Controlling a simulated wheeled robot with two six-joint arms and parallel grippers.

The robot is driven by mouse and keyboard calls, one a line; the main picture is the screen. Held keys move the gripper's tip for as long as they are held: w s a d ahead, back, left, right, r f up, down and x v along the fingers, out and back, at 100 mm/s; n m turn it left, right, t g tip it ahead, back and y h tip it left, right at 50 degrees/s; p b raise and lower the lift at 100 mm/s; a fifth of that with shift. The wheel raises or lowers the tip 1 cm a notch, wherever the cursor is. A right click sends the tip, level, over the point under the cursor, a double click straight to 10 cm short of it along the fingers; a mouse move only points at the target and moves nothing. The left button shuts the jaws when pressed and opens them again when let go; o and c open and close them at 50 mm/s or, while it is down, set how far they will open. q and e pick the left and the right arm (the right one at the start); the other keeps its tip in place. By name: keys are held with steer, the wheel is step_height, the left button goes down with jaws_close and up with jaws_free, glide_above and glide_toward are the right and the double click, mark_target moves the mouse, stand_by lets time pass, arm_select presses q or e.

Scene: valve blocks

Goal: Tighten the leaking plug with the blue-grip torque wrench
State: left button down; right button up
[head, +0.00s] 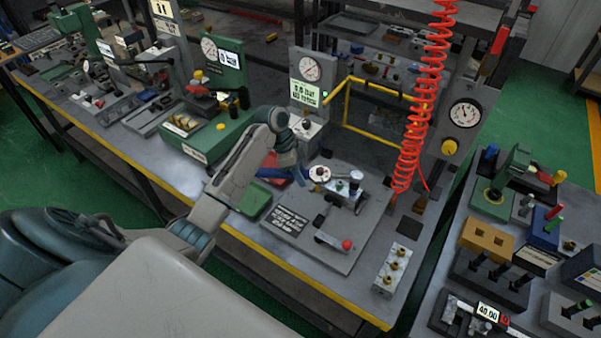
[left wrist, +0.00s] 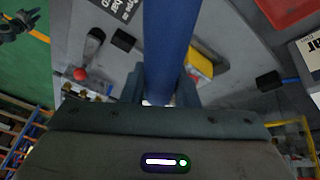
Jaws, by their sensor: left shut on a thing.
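My left gripper (head: 297,172) is over the grey plate of the middle bench, beside the valve block. In the left wrist view its fingers (left wrist: 160,92) are shut on the thick blue grip of the torque wrench (left wrist: 168,40). I cannot tell which fitting is the leaking plug. My right gripper is not in view.
A gauge panel (head: 309,68) and yellow pipe frame (head: 347,100) stand behind. A red coiled hose (head: 412,150) hangs right of the block. A red-knobbed clamp (head: 346,244), label plate (head: 290,219) and brass-fitted block (head: 397,268) are in front. A red tray (head: 273,168) lies left.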

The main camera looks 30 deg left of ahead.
arm_select(q)
steer(key=shift+r, duration=0.1)
steer(key=shift+p, duration=0.35)
stand_by(0.6)
steer(key=shift+p, duration=0.3)
steer(key=shift+f, duration=0.4)
stand_by(0.3)
steer(key=shift+f+b, duration=0.65)
steer(key=shift+f, duration=0.25)
stand_by(0.3)
